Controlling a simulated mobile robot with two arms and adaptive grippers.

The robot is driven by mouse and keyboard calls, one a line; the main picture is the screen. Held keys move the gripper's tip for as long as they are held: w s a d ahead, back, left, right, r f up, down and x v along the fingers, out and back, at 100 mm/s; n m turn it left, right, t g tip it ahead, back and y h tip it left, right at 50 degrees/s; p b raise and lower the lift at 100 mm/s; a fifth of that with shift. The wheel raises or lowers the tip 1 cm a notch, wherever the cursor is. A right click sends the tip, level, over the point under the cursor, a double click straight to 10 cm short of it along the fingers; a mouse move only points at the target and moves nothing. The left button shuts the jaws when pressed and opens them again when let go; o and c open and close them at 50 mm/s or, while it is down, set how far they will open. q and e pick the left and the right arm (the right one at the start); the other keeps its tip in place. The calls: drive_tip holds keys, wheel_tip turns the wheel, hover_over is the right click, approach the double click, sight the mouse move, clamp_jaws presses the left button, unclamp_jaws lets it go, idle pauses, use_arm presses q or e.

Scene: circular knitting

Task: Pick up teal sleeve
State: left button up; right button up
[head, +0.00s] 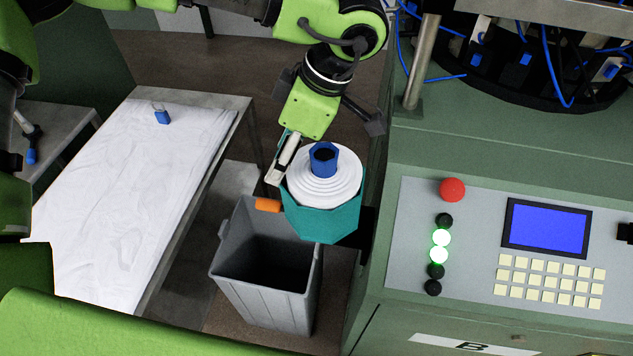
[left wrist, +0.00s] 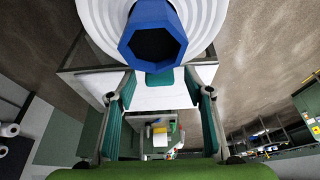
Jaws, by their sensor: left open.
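A teal octagonal body (head: 322,222) sits above the grey bin in the head view, with stacked white rings (head: 345,182) and a blue hollow core (head: 323,160) on top. The white rings (left wrist: 90,25) and blue core (left wrist: 153,38) fill the top of the left wrist view, with a little teal below them. My left gripper (head: 322,150) is open and comes down from above, its fingers spread on either side of the core's far side. In the left wrist view its fingers (left wrist: 160,98) are apart with nothing between them. Whether they touch the teal body is unclear. My right gripper is not in view.
A grey bin (head: 268,262) stands below the teal body. A white-covered table (head: 140,190) with a small blue object (head: 162,117) is at left. The green machine with a control panel (head: 415,220) and red button (head: 452,189) stands close at right.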

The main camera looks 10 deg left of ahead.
use_arm(q)
drive_tip(key=shift+x, duration=1.05)
clamp_jaws()
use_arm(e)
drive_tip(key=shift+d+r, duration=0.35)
use_arm(q)
drive_tip(key=shift+r, duration=0.1)
drive_tip(key=shift+w+r, duration=0.1)
drive_tip(key=shift+r, duration=0.35)
wheel_tip(320, 180, up, 20)
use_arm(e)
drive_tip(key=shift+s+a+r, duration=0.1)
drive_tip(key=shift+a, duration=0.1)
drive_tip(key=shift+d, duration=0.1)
